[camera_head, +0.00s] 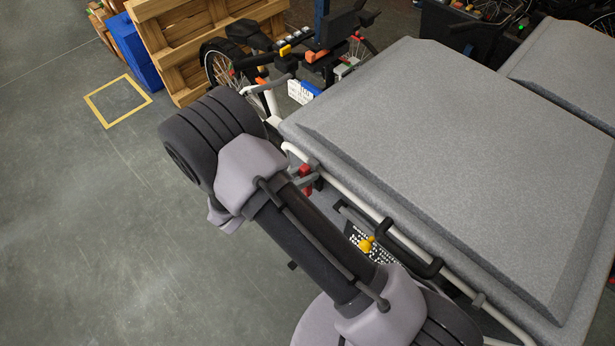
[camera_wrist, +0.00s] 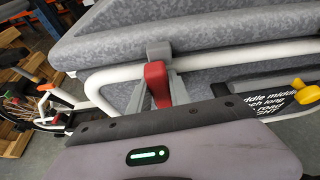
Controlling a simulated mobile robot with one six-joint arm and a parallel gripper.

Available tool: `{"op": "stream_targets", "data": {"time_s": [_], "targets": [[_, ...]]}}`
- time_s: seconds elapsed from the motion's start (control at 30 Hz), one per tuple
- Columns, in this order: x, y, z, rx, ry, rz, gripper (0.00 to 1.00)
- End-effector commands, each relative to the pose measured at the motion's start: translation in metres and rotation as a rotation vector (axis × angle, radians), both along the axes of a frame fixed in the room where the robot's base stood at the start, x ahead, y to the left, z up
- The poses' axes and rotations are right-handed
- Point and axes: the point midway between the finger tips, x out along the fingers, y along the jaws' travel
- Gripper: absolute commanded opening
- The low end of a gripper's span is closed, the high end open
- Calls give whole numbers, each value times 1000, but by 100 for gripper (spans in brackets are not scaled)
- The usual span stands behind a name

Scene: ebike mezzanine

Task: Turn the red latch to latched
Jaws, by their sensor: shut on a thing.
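The red latch (camera_wrist: 156,80) sits below a grey bracket on the white tube frame of the grey cargo box, in the middle of the wrist view. My gripper (camera_wrist: 158,92) has one grey finger on each side of the latch and is shut on it. In the head view the red latch (camera_head: 305,170) shows as a small red patch beside my gripper (camera_head: 306,183), at the box's left edge. My arm hides much of the area around it. The latch's exact angle is hard to tell.
The grey cargo box (camera_head: 470,150) fills the right side. A black handle (camera_head: 415,256) and a yellow knob (camera_head: 367,244) sit along its near side. A wooden pallet (camera_head: 195,40) and blue crate (camera_head: 143,55) stand at the back left. The floor at left is clear.

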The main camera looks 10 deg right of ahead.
Motion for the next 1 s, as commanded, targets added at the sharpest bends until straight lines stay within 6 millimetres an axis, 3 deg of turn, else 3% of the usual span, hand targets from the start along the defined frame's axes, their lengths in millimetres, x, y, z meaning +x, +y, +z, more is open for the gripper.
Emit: {"op": "stream_targets", "data": {"time_s": [0.77, 0.8, 0.9, 1.0], "targets": [[3, 2, 0, 57, -79, -2, 0], [3, 2, 0, 57, -79, -2, 25], [3, 2, 0, 57, -79, -2, 45], [3, 2, 0, 57, -78, -1, 45]]}}
